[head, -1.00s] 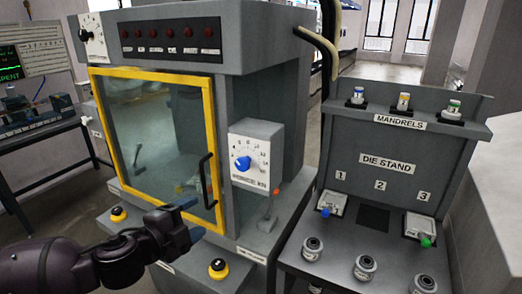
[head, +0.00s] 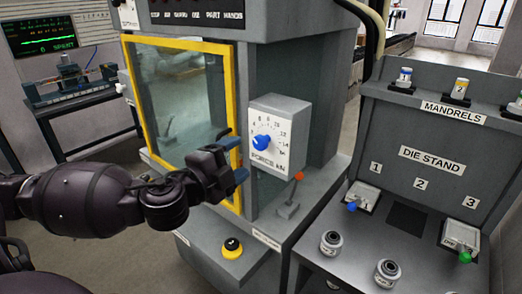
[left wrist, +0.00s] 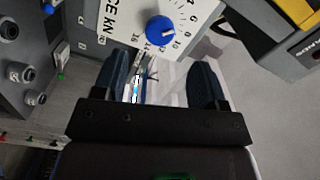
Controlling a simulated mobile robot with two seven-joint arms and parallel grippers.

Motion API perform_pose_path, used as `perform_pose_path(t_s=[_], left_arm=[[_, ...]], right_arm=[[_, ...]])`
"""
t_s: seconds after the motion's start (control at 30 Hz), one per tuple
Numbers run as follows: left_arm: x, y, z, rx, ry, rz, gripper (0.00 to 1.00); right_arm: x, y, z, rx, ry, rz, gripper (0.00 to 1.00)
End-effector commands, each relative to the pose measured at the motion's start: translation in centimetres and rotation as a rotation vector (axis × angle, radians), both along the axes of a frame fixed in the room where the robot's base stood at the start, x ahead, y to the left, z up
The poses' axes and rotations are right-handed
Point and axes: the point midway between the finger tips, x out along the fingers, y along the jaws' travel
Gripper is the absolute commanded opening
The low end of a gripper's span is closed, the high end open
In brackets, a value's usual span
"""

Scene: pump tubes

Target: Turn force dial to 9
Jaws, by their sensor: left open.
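The force dial is a blue knob (head: 262,142) on a white scale marked "FORCE kN", on a grey box (head: 280,118) at the machine's front right. In the left wrist view the blue knob (left wrist: 159,30) lies just beyond and between my fingertips, with the scale numbers around it. The exact pointer setting is too small to read surely. My left gripper (head: 238,158) is open and empty, just left of and slightly below the knob, apart from it; its two blue-tipped fingers also show in the left wrist view (left wrist: 168,75). My right gripper is not in view.
The yellow-framed guard door (head: 233,110) stands left of the dial. A lever with a red tip (head: 298,176) stands below the dial, and a yellow-ringed button (head: 232,247) sits on the front ledge. The die stand (head: 430,156) is at the right.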

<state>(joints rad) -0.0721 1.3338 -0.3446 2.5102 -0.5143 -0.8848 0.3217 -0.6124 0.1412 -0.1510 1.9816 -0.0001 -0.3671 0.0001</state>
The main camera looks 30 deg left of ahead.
Motion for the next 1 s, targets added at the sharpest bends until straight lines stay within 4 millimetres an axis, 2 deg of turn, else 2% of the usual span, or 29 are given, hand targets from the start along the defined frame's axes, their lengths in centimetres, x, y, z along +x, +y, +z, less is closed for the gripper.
perform_pose_path(t_s=[0.03, 0.47, 0.73, 1.0], left_arm=[[0.4, -0.1, -0.4, 0.003, 0.000, -0.001, 0.66], [4.5, -0.3, 0.1, -0.001, -0.001, 0.001, 0.66], [7.1, -0.5, 0.1, 0.000, 0.000, 0.001, 0.66], [8.2, -0.6, 0.0, 0.001, 0.002, -0.001, 0.66]], right_arm=[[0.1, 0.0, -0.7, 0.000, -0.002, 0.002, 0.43], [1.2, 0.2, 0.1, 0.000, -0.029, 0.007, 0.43], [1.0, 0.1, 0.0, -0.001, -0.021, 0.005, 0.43], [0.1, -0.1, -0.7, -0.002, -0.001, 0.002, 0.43]])
